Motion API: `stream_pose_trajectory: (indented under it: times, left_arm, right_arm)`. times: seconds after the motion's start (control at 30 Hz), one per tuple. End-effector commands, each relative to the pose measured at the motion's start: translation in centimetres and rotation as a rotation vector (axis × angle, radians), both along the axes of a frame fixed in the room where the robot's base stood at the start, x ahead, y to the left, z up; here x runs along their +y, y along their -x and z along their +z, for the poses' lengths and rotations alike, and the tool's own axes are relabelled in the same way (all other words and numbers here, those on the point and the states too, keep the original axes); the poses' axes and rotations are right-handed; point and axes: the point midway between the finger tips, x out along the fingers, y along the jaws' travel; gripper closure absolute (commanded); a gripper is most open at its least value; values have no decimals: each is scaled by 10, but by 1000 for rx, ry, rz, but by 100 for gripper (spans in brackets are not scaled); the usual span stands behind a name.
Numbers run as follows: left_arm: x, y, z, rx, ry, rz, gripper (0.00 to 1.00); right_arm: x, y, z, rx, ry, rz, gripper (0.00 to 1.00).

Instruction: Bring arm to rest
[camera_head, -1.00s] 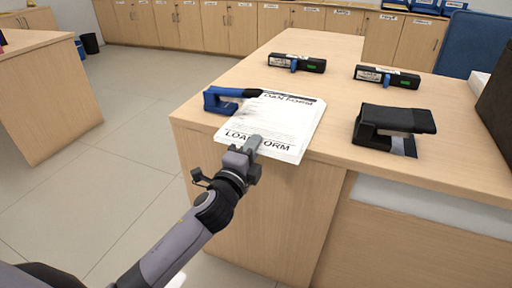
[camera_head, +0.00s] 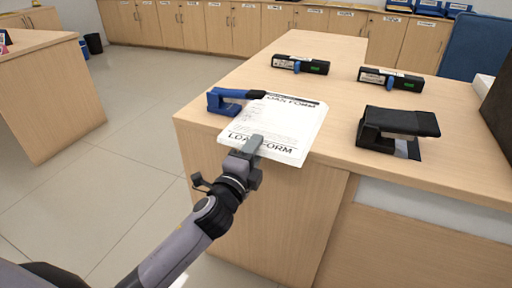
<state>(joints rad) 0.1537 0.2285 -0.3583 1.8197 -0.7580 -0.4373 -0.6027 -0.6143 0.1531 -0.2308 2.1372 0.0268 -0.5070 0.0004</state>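My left arm comes in from the lower left. Its gripper (camera_head: 252,146) is at the front edge of the counter, overlapping the lower left of the loan form (camera_head: 275,122) in the picture. The fingers are seen nearly in line, so their gap is hidden, and I cannot tell whether they touch the paper. The form lies on the counter near its left front corner, its front edge at or just past the counter edge. My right gripper is not in view.
A blue stapler-like tool (camera_head: 217,103) lies at the form's left edge. A black stapler-like device (camera_head: 405,121) stands to the right on the wooden counter (camera_head: 345,95). Two black labelled devices, one left (camera_head: 300,64) and one right (camera_head: 390,78), lie behind. Open floor is at left.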

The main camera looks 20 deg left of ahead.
Motion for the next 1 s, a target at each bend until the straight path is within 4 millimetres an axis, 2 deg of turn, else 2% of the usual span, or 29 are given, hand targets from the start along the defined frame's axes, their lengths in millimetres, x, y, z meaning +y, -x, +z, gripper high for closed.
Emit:
stream_pose_trajectory:
  times: [0.2,0.4,0.73,0.87,1.0]
  left_arm:
    - [2,31,-2,2,0,0,63]
    - [2,52,-3,0,0,0,63]
    - [3,63,-8,14,22,-2,63]
    - [2,79,-39,117,194,-10,63]
    - [-2,121,-98,326,572,5,63]
  right_arm:
    - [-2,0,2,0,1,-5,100]
    - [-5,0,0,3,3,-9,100]
    - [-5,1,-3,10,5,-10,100]
    - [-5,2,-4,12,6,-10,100]
    - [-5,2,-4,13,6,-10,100]
